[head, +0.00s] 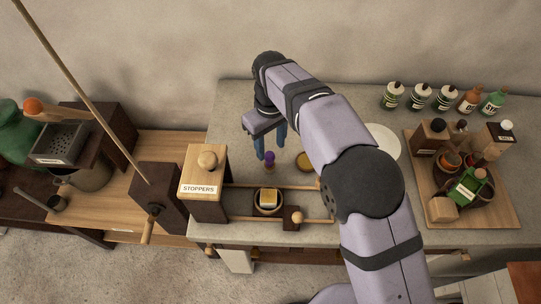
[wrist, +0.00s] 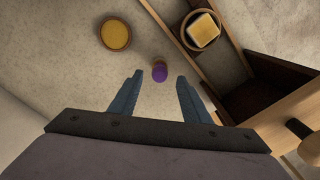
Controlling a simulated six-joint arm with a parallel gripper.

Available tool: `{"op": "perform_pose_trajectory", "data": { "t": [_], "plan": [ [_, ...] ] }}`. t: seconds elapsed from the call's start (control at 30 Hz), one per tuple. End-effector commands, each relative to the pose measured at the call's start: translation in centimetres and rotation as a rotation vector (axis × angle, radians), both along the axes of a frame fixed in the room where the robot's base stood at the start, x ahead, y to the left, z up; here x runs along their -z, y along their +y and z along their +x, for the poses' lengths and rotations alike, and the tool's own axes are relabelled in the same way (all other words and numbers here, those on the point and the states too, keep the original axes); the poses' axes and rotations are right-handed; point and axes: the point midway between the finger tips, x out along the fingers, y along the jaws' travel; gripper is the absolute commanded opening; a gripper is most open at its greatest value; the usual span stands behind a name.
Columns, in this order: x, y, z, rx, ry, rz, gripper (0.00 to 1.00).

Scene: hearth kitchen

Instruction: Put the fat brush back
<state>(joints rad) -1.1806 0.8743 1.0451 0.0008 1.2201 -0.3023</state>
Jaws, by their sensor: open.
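My gripper (head: 271,148) hangs open above the grey worktop, its two blue fingers pointing down. In the wrist view the fingers (wrist: 159,84) stand apart with nothing gripped between them. A small purple-topped thing (head: 269,158) stands on the worktop close by the fingers; in the wrist view its purple top (wrist: 159,73) shows just beyond and between the fingertips. I cannot tell whether it is the fat brush, and no other brush is clear. A bowl with a yellow block (head: 268,198) sits between two wooden rails; it also shows in the wrist view (wrist: 202,30).
A round yellow dish (head: 304,161) lies right of the purple-topped thing. The wooden STOPPERS box (head: 204,184) stands at left, a small knobbed dark block (head: 292,218) at the rails. A white plate (head: 384,140), bottles and a loaded wooden tray (head: 501,213) are at right.

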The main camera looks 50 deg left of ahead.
Motion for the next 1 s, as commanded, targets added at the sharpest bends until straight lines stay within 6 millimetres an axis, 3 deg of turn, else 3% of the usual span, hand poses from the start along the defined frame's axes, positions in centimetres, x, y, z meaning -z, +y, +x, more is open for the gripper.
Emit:
{"op": "perform_pose_trajectory", "data": {
  "t": [0.23, 0.77, 0.87, 1.0],
  "plan": [
    [-2.2, 0.0, 0.0, 0.000, 0.000, 0.001, 0.43],
    [-2.5, 0.0, 0.0, 0.000, 0.000, 0.000, 0.43],
    [-2.6, -0.1, 0.8, 0.050, 0.002, 0.021, 0.43],
    [-3.0, -0.6, 4.0, 0.266, 0.018, 0.105, 0.43]
  ]
}}
